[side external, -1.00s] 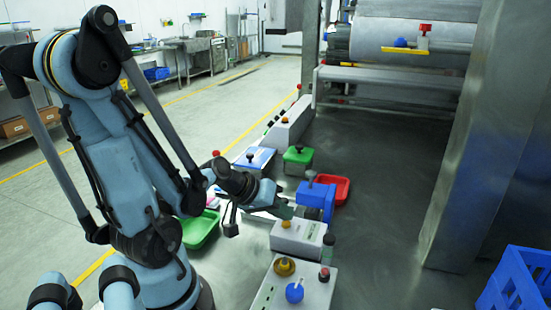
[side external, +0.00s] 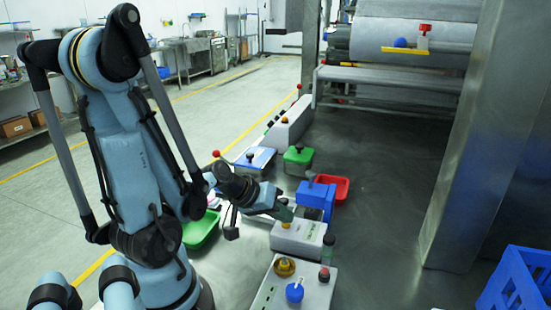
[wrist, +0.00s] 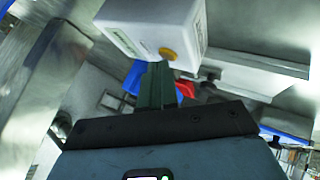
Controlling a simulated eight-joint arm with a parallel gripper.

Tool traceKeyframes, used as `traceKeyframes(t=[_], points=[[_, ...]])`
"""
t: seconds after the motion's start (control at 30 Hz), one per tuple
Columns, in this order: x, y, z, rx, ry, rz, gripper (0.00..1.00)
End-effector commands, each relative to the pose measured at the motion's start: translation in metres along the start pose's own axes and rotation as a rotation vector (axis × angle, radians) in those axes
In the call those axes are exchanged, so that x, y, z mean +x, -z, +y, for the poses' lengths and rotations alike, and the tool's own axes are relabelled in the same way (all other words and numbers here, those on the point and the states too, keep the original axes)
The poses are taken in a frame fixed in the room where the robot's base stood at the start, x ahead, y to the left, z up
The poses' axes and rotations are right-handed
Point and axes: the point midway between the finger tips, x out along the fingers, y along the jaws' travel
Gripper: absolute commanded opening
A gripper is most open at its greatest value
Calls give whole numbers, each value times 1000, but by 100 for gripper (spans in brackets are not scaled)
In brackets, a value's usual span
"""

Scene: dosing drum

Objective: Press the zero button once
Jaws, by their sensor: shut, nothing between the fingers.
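A white box (side external: 300,240) with dark lettering stands in the middle of the bench. On it is a small yellow-orange button (side external: 286,225), which also shows in the wrist view (wrist: 167,53); I cannot read any label at the button. My gripper (side external: 287,214) points toward this box with its green fingers closed together and empty. In the side view the fingertips sit right above the button. In the wrist view the fingers (wrist: 156,68) end just below the button in the picture; whether they touch it I cannot tell.
A blue block-shaped device (side external: 312,197) and a red tray (side external: 334,182) stand behind the box. A grey panel (side external: 270,292) with yellow, blue and red-topped parts lies in front. A green tray (side external: 203,230) is left.

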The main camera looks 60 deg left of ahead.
Motion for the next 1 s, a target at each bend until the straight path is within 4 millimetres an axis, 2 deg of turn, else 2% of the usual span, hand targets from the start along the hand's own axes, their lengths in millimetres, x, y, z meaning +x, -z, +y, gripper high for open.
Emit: traceKeyframes(t=[1.0], points=[[-20,14,14,0,0,0,0]])
